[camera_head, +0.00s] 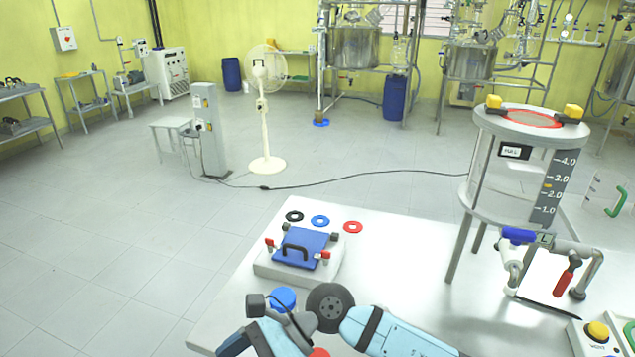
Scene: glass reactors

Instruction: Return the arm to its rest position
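One of my arms, light blue with a dark round joint (330,307), crosses the bottom of the head view, folded over the near edge of the white table (385,250). It enters from the bottom, right of centre, so I take it for my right arm. Its far end bends down to the left and is cut off by the lower frame edge. No fingertips show clearly, and I cannot tell whether that gripper is open or holds anything. My other gripper is not in view.
A grey box with a blue handled lid (302,249) sits on the table behind the arm, near black, blue and red rings (353,227). A blue cap (283,298) is close to the arm. A tall glass vessel (508,165) and pipework (510,265) stand right.

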